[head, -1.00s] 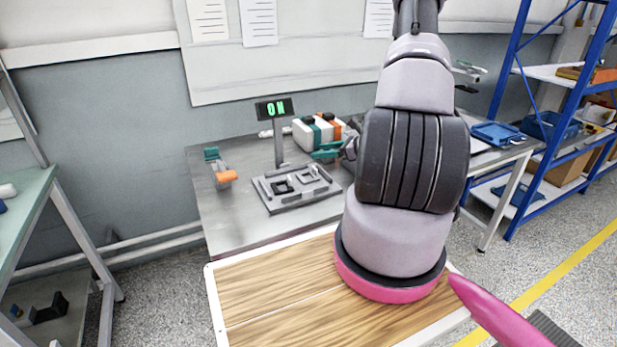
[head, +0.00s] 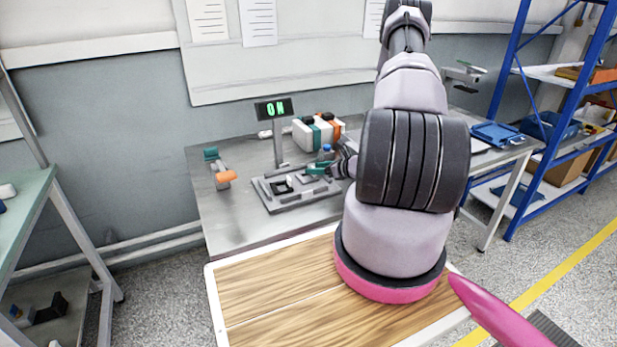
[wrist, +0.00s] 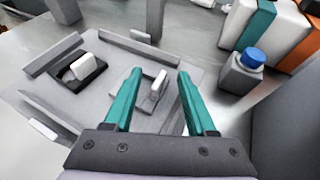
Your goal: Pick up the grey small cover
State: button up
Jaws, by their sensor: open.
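In the wrist view a small grey cover (wrist: 146,105) with a pale upright handle lies on the grey fixture plate (wrist: 188,62). The handle stands between my fingers, apart from both as far as I can tell. My gripper (wrist: 160,72) is open, with a teal finger on each side of the cover. In the head view my gripper (head: 318,169) is low over the right part of the plate, and it partly hides the cover there.
A black piece with a white block (wrist: 83,68) sits left on the plate. A grey bottle with a blue cap (wrist: 243,70) stands close to my right finger. White, teal and orange cases (head: 318,130) and an "ON" display (head: 274,108) stand behind. An orange-ended tool (head: 226,178) lies left.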

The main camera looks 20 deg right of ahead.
jog(key=shift+x, duration=1.25)
grip_shut()
